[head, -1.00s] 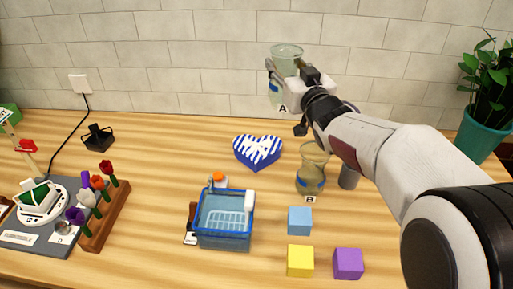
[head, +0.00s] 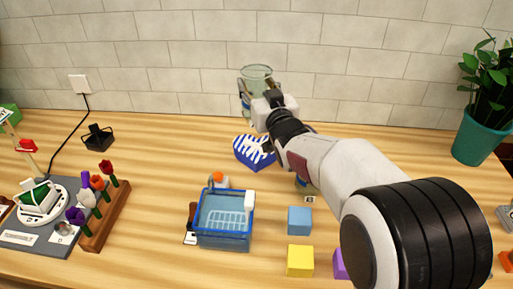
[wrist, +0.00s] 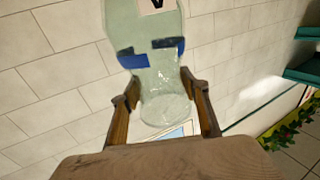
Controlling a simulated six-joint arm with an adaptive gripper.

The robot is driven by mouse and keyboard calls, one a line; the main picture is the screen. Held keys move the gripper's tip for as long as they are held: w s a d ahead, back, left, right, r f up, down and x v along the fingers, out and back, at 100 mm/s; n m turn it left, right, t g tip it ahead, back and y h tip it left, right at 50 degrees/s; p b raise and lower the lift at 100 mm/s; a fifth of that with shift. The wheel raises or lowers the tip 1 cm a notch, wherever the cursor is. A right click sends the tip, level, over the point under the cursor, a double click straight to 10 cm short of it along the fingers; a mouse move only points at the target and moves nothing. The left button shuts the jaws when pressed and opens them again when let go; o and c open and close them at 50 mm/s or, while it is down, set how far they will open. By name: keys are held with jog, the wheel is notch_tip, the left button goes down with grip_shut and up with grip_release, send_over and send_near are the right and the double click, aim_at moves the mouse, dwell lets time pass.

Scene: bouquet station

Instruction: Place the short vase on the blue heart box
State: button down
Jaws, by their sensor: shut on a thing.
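A clear glass vase (head: 256,74) with a blue band is held up in the air, above and behind the blue heart box in the head view. My gripper (wrist: 160,88) is shut on it, with one finger on each side of the glass in the wrist view. The blue heart box (head: 242,151) with white stripes lies on the table, its right part covered by my arm. A second vase, marked B (head: 310,199), stands on the table and is almost all hidden behind my arm. Which vase is shorter I cannot tell.
A blue basket (head: 225,241) stands in front of the heart box. Blue (head: 299,220) and yellow (head: 300,261) cubes sit to its right, with a purple one (head: 340,266) partly hidden. A flower rack (head: 108,215) is at left.

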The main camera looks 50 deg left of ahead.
jog(key=shift+f, duration=2.95)
jog(key=shift+f, duration=1.85)
jog(key=shift+f, duration=0.1)
jog(key=c, duration=1.1)
grip_release()
jog(key=shift+f, duration=0.2)
jog(key=shift+r, duration=0.15)
jog(key=v, duration=1.2)
